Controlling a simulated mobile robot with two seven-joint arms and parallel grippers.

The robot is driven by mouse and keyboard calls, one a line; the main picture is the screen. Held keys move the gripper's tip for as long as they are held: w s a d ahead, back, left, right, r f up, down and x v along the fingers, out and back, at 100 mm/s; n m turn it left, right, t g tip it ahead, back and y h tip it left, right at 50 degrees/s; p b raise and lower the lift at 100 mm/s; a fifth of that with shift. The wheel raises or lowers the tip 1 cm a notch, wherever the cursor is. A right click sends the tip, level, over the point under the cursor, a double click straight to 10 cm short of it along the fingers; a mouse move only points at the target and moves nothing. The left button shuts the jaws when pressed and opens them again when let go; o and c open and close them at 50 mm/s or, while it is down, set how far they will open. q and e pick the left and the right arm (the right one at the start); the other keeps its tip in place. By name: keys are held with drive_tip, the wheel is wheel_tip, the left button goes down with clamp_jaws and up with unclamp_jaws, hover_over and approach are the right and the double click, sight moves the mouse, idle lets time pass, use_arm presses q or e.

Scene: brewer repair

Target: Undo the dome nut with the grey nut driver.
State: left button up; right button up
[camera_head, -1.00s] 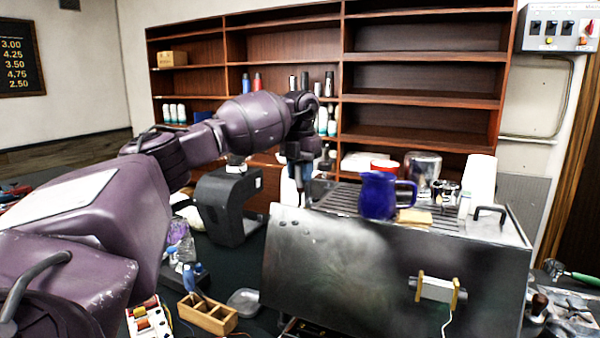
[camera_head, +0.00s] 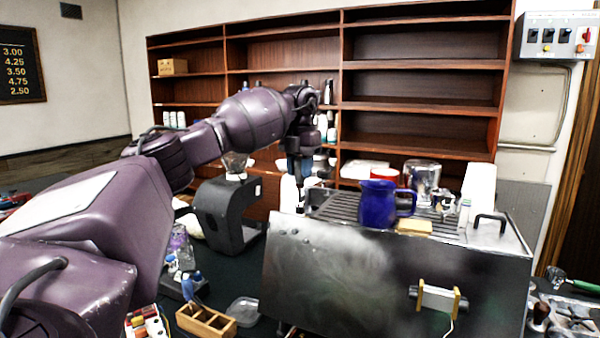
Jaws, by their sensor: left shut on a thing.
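My left gripper (camera_head: 300,168) is above the left end of the steel brewer body (camera_head: 375,270), pointing down. It is shut on a slim upright tool whose lower end shows close to the brewer's top left corner. The tool is probably the grey nut driver, but it is too small and dark here to be sure. The dome nut cannot be made out; I cannot tell whether the tool touches it. My right gripper is not in view.
A blue pitcher (camera_head: 377,204) stands on the brewer's top, with a yellow sponge (camera_head: 414,227) beside it. A black grinder-like stand (camera_head: 222,215) is left of the brewer. A wooden divided box (camera_head: 206,321) and a clear dish (camera_head: 243,311) lie in front on the dark table.

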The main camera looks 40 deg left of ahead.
sight(300, 156)
use_arm(q)
drive_tip(key=shift+r, duration=2.55)
